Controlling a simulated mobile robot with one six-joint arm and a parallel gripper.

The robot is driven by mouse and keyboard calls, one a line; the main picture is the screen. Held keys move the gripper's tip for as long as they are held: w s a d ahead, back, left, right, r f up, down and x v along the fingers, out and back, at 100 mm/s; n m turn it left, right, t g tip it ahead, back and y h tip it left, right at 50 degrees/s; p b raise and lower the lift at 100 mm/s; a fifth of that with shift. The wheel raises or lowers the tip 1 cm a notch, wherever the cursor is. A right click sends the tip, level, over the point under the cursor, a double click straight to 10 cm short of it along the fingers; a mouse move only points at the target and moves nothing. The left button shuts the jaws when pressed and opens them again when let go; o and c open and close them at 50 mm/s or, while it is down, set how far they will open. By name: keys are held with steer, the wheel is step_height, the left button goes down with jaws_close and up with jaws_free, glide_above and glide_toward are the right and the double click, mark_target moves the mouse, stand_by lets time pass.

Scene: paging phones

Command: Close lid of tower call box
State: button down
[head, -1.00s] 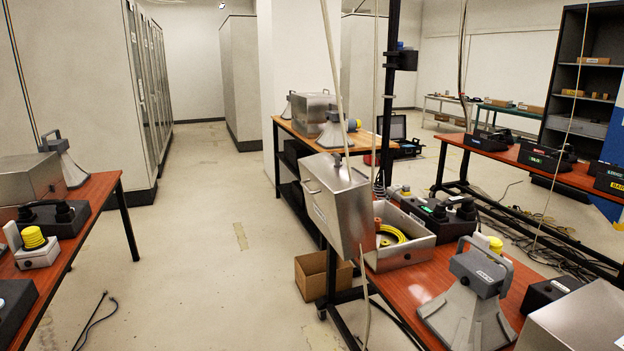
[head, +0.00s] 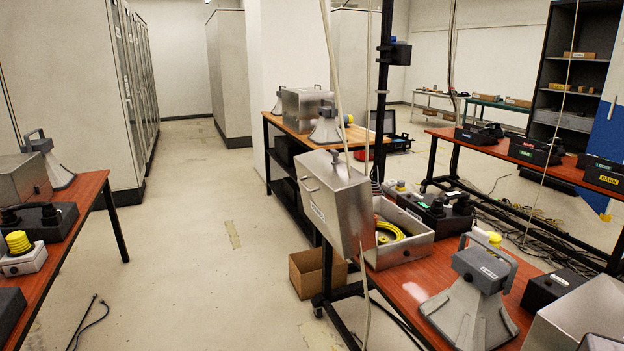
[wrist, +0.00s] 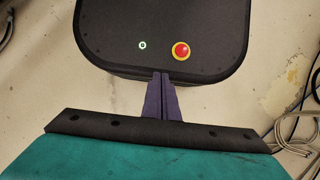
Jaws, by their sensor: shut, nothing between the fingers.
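A grey metal box (head: 408,252) sits on the red-brown bench at right centre in the head view. Its open top shows a coiled yellow cable and a red-orange part. A broad metal panel with a handle, apparently its raised lid (head: 330,200), stands tilted up at its left side. I cannot read its label, so I cannot tell whether it is the tower call box. My gripper (wrist: 165,76) shows in the wrist view with its two dark fingers shut and empty. It is apart from the box, which is not in the wrist view.
A grey horn speaker (head: 472,297) and a black unit (head: 553,288) stand on the near right bench. Several labelled black boxes, one reading BARN (head: 605,175), sit on the far right bench. A cardboard box (head: 312,272) lies on the floor. The middle floor (head: 205,265) is clear.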

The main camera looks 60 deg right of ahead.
steer(key=w+d+r+m+t+h+p, duration=0.1)
steer(key=w+d+r+t, duration=0.1)
steer(key=w+d+r, duration=1)
steer(key=w+d+r+m+t+h+p, duration=0.1)
steer(key=w+d+r+t, duration=0.1)
steer(key=w+d+r, duration=1.05)
steer(key=w+d+r+m+t+h+p, duration=0.1)
steer(key=w+d+r+m+h, duration=0.15)
steer(key=d+r, duration=1.1)
steer(key=w+d+r+m+t+h+p, duration=0.1)
steer(key=w+d+r+m, duration=0.15)
steer(key=d+r, duration=1.1)
steer(key=s+d+r, duration=0.2)
steer(key=s+r, duration=0.1)
steer(key=r, duration=0.6)
steer(key=s+d+r+m+h+p, duration=0.1)
steer(key=s+d+r, duration=0.2)
steer(key=r, duration=0.6)
steer(key=s+d+r+h, duration=0.1)
steer(key=s+d+r, duration=0.2)
steer(key=r, duration=0.7)
steer(key=shift+s+m+p, duration=0.35)
steer(key=shift+s+m, duration=0.05)
steer(key=shift+s, duration=0.05)
steer(key=shift+f+h, duration=0.1)
steer(key=shift+h, duration=0.15)
